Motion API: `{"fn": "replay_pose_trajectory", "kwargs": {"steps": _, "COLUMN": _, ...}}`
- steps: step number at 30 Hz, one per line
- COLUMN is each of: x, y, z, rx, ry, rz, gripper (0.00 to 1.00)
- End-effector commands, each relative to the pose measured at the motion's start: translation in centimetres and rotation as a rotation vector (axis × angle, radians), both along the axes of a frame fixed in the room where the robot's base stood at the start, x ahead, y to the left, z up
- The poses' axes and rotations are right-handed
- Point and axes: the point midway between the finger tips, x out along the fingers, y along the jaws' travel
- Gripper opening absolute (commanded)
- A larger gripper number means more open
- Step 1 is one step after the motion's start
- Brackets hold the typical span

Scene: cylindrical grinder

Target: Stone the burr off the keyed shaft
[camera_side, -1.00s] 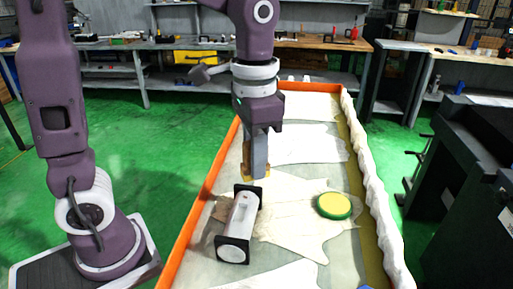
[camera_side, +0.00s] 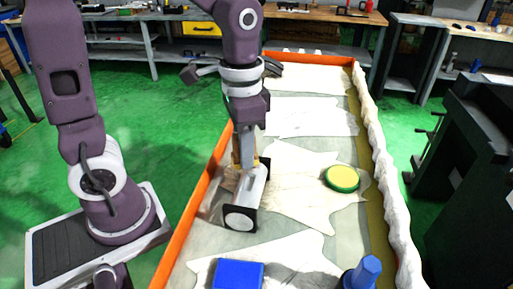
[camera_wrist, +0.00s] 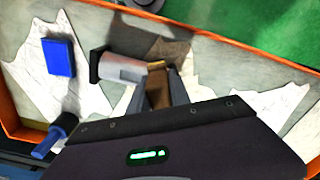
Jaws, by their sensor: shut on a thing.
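The keyed shaft (camera_side: 250,188) appears as a pale grey cylinder with dark square end plates, lying in the tray. It also shows in the wrist view (camera_wrist: 122,68). My gripper (camera_side: 246,163) is at the shaft's far end, pointing down. In the wrist view my gripper (camera_wrist: 162,90) is shut on a brown block (camera_wrist: 157,93), which looks like the stone. A small brass-coloured piece (camera_wrist: 156,65) shows between the block and the shaft's end. I cannot tell whether the block touches the shaft. The burr is too small to make out.
The orange-edged tray (camera_side: 188,205) holds pale ragged sheets. A green-and-yellow round pad (camera_side: 342,178) lies right of the shaft. A blue block (camera_side: 238,274) and a blue handled item (camera_side: 365,272) are at the near end. A white rolled cloth (camera_side: 385,170) lines the right edge.

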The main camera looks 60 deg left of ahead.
Motion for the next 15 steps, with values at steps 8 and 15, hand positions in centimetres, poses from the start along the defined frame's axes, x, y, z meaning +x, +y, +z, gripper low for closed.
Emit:
{"fn": "replay_pose_trajectory", "kwargs": {"steps": 8, "x": 1.5, "y": -1.6, "z": 0.0, "rx": 0.001, "ry": 0.003, "rz": -0.003, "gripper": 0.0}}
{"fn": "replay_pose_trajectory", "kwargs": {"steps": 15, "x": 2.7, "y": -2.9, "z": 0.3, "rx": 0.0, "ry": 0.0, "rz": -0.001, "gripper": 0.0}}
